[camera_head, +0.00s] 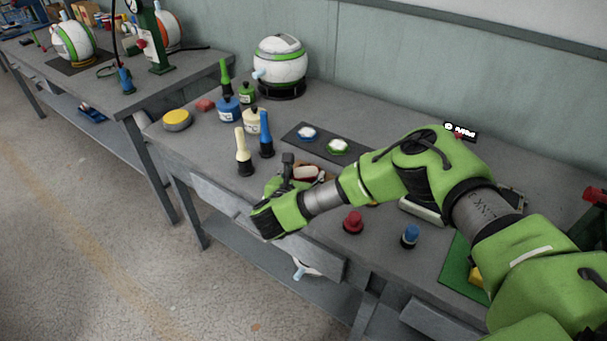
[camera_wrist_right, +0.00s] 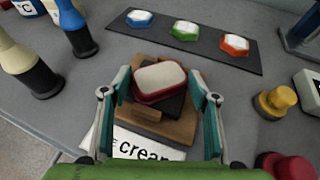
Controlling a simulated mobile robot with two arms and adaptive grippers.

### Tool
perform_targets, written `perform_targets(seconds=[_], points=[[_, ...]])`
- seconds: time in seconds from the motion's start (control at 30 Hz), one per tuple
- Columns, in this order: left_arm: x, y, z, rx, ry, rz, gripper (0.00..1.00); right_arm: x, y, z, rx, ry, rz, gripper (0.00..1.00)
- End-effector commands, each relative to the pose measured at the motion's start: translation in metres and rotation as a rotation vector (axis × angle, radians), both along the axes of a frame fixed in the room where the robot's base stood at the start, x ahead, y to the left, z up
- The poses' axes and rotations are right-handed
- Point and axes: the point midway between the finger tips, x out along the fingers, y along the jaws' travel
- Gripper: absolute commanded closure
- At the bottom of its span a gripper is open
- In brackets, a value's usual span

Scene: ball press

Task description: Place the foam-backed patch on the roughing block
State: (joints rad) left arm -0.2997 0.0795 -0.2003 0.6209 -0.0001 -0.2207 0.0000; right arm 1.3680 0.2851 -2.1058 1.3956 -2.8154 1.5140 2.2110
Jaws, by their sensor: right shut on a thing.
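The foam-backed patch (camera_wrist_right: 160,78) has a pale top and a red lower layer; it also shows in the head view (camera_head: 308,172). My right gripper (camera_wrist_right: 158,86) is shut on it, one finger at each side. The patch is over the roughing block (camera_wrist_right: 182,128), a wooden block with a dark top face and a small wooden piece at its near side. I cannot tell whether the patch touches the dark face. In the head view my right gripper (camera_head: 294,178) and arm hide most of the block. My left gripper is not in view.
A white label reading "cream" (camera_wrist_right: 150,146) lies in front of the block. Behind is a dark strip (camera_wrist_right: 150,32) with white-topped pieces. Brushes (camera_head: 266,135) stand to the left. Red (camera_head: 353,222) and blue (camera_head: 409,236) knobbed pieces stand to the right, near the bench edge.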

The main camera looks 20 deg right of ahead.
Motion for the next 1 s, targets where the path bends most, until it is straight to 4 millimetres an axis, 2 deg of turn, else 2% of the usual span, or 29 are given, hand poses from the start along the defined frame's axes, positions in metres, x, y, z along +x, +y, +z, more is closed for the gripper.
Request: perform_targets(seconds=[0.27, 0.3, 0.33, 0.37, 0.8, 1.0], points=[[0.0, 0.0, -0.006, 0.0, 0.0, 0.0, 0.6, 0.0, 0.0, -0.004, 0.0, 0.0, 0.0, 0.6], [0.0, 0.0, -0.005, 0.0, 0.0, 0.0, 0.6, 0.0, 0.0, -0.002, 0.0, 0.0, 0.0, 0.37], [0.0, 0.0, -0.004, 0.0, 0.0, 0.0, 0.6, 0.0, 0.0, -0.002, 0.0, 0.0, 0.0, 0.3], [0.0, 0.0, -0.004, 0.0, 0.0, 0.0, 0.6, 0.0, 0.0, -0.002, 0.0, 0.0, 0.0, 0.28], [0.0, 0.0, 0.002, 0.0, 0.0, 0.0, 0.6, -0.001, 0.001, 0.003, 0.0, 0.0, 0.001, 0.28], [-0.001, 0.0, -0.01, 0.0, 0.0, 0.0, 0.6, -0.028, 0.02, 0.011, 0.004, 0.001, 0.006, 0.28]])
